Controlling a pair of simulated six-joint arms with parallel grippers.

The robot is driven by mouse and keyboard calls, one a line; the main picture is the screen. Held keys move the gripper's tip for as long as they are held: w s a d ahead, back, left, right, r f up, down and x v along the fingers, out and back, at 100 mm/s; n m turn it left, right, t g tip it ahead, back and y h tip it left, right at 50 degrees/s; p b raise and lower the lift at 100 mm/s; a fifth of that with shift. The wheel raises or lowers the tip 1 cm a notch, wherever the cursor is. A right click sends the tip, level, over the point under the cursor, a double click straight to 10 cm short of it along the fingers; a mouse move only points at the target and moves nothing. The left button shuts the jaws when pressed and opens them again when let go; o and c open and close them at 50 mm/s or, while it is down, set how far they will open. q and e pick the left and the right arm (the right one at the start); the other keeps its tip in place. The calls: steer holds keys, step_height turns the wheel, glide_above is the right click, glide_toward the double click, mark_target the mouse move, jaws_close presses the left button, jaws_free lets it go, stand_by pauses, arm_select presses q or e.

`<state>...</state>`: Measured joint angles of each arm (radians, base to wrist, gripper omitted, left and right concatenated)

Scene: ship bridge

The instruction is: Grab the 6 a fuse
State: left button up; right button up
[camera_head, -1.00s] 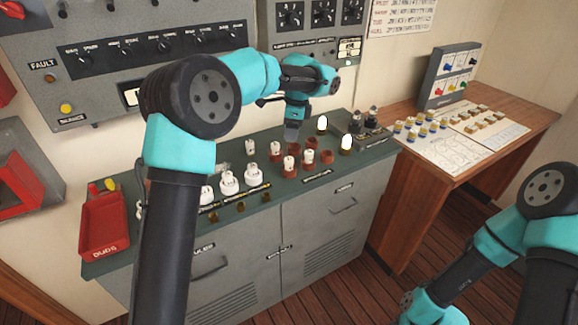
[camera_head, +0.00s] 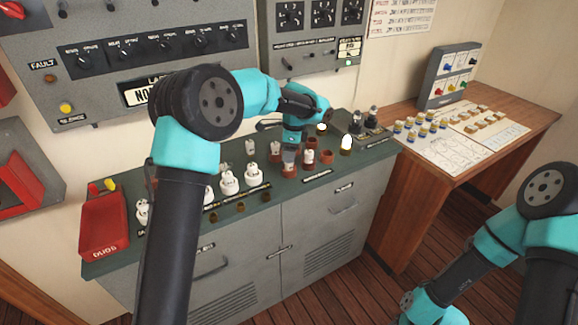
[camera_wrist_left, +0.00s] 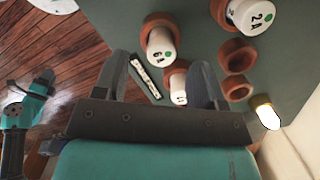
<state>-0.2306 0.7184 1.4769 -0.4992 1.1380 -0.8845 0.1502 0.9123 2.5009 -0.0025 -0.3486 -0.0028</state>
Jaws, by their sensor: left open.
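The 6 A fuse (camera_wrist_left: 160,50) is a white cylinder with a green dot and "6A" on its top, upright in a brown ring socket in the left wrist view. My left gripper (camera_wrist_left: 161,68) is open, its two fingers apart, with the fuse just beyond the fingertips and nothing held. In the head view the left gripper (camera_head: 291,146) hangs over the socket row; it mostly hides the fuse in the brown socket (camera_head: 289,171) below it.
Another white fuse (camera_wrist_left: 178,88) stands close by, partly behind a finger. A 2 A fuse (camera_wrist_left: 257,15) and empty brown sockets (camera_wrist_left: 238,55) are beside it. A lit lamp (camera_head: 346,143) stands to the right. A red bin (camera_head: 104,222) stands at the counter's left end.

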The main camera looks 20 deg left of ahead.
arm_select(q)
step_height(320, 180, down, 4)
steer(key=shift+w+a+f, duration=0.1)
steer(key=shift+c, duration=0.2)
stand_by(0.3)
steer(key=c, duration=1)
steer(key=shift+r, duration=1.8)
steer(key=shift+s+r, duration=0.1)
steer(key=shift+s, duration=0.2)
steer(key=s+d, duration=0.1)
steer(key=s, duration=0.4)
steer(key=s+d+r, duration=0.1)
steer(key=s+d, duration=0.1)
steer(key=s, duration=0.3)
steer(key=s+d, duration=0.1)
steer(key=s, duration=0.3)
steer(key=shift+s+d+r, duration=0.2)
steer(key=shift+s+d, duration=0.05)
steer(key=shift+s, duration=0.15)
